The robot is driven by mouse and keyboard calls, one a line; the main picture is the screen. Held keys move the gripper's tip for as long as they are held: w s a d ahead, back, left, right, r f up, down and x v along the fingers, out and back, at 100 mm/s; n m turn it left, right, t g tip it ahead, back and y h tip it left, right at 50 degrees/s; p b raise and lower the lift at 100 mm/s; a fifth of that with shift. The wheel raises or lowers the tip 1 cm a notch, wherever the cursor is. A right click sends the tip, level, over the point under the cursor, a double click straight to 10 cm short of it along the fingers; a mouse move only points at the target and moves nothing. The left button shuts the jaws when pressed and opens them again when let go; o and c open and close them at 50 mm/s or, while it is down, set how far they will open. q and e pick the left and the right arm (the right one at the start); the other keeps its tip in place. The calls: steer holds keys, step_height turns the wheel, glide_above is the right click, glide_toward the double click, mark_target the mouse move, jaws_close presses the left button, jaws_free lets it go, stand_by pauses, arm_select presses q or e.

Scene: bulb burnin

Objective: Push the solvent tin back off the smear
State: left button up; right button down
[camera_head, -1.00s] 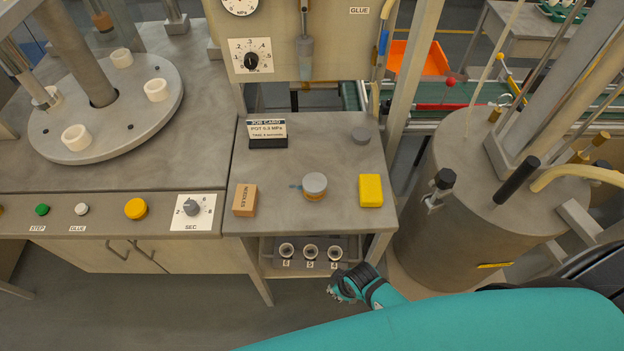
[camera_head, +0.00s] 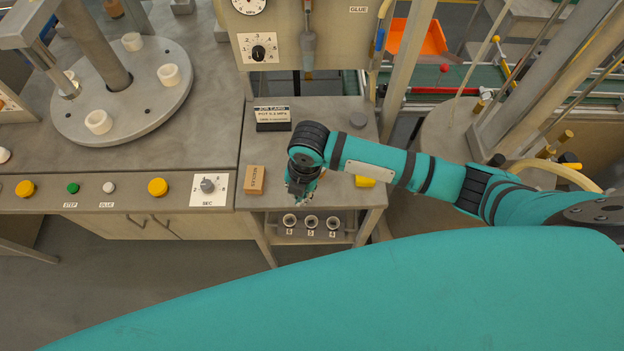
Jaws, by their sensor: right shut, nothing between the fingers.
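My right gripper (camera_head: 300,194) is shut and empty, pointing down over the front part of the small grey side table (camera_head: 229,211). Its arm reaches in from the right across the table. The solvent tin and the bluish smear are not visible now; my gripper and wrist cover the spot where a small round tin with a grey lid stood, with the smear at its left. I cannot tell whether the gripper touches the tin. My left gripper is not in view.
A needles box (camera_head: 254,179) lies left of the gripper. A job card (camera_head: 272,117) and a grey disc (camera_head: 358,119) stand farther back. Several numbered cups sit on a lower shelf (camera_head: 343,239).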

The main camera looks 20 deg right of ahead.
mark_target(312, 203)
steer(key=d+f+n+b, duration=0.1)
steer(key=f+b, duration=0.1)
steer(key=f, duration=0.1)
steer(key=d+f+n+h+b, duration=0.1)
steer(key=f+b, duration=0.1)
steer(key=f, duration=0.1)
steer(key=w+d+f+n+b, duration=0.1)
steer(key=f+b, duration=0.1)
steer(key=b, duration=0.1)
steer(key=shift+w+d+f+g, duration=0.1)
steer(key=shift+d+f+g, duration=0.2)
steer(key=shift+f, duration=0.1)
steer(key=shift+w+d+r+b, duration=0.1)
steer(key=shift+w+d+b, duration=0.1)
steer(key=shift+w+b, duration=0.35)
steer(key=shift+w+d+b, duration=0.2)
steer(key=shift+w+b, duration=0.2)
steer(key=shift+w, duration=0.2)
steer(key=shift+w+d+r+b, duration=0.2)
steer(key=shift+w+b, duration=0.15)
steer(key=shift+w, duration=0.4)
steer(key=shift+r, duration=0.1)
